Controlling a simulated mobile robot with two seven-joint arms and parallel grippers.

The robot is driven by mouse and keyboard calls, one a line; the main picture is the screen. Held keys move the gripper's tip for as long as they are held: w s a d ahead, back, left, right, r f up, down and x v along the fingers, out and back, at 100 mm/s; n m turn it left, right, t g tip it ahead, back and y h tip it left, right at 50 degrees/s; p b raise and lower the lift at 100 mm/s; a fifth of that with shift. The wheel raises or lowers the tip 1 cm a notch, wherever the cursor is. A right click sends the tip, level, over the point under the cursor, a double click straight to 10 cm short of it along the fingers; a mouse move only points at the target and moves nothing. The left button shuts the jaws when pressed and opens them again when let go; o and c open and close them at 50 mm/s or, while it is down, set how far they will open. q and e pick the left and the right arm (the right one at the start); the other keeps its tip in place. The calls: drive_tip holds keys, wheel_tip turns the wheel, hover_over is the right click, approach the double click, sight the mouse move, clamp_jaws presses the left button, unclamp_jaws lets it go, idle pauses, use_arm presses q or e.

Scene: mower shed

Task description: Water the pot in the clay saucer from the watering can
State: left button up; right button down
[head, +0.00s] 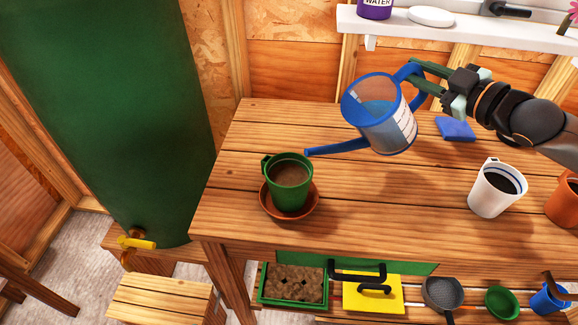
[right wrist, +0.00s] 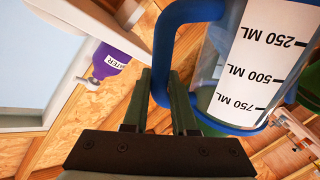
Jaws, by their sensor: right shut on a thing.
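The watering can (head: 380,125) has a clear body with blue rims, a blue handle and spout, and a white scale label. It is held tilted above the table, with bluish water inside. My right gripper (head: 426,78) is shut on its handle; the handle (right wrist: 163,60) also shows between the fingers (right wrist: 160,100) in the right wrist view. The spout tip (head: 309,152) is by the upper right rim of the green pot (head: 290,198); no stream shows. The pot holds brown soil and stands upright in the clay saucer (head: 266,207). My left gripper is out of view.
On the wooden table (head: 340,220) are a white cup (head: 491,197) with dark contents, an orange pot (head: 565,203) at the right edge and a blue cloth (head: 455,129). A green tank (head: 110,110) stands left. A white shelf (head: 450,30) runs behind. The table's front middle is clear.

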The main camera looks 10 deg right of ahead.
sight(406, 66)
use_arm(q)
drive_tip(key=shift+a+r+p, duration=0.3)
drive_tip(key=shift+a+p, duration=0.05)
drive_tip(key=shift+p, duration=0.15)
use_arm(e)
drive_tip(key=shift+s+a+r+n, duration=0.1)
drive_tip(key=shift+a+r+n, duration=0.15)
drive_tip(key=shift+a+r, duration=0.3)
drive_tip(key=shift+s+a+r+n, duration=0.1)
drive_tip(key=shift+a+r+n, duration=0.2)
drive_tip(key=shift+r, duration=0.35)
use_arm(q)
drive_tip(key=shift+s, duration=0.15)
use_arm(e)
drive_tip(key=shift+a+r, duration=0.25)
drive_tip(key=shift+r, duration=0.1)
use_arm(q)
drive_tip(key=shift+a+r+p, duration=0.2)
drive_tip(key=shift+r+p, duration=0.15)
drive_tip(key=shift+p, duration=0.25)
use_arm(e)
drive_tip(key=shift+s+a+r+n, duration=0.2)
drive_tip(key=shift+a+r+n, duration=0.25)
drive_tip(key=shift+a+r, duration=0.1)
idle(0.9)
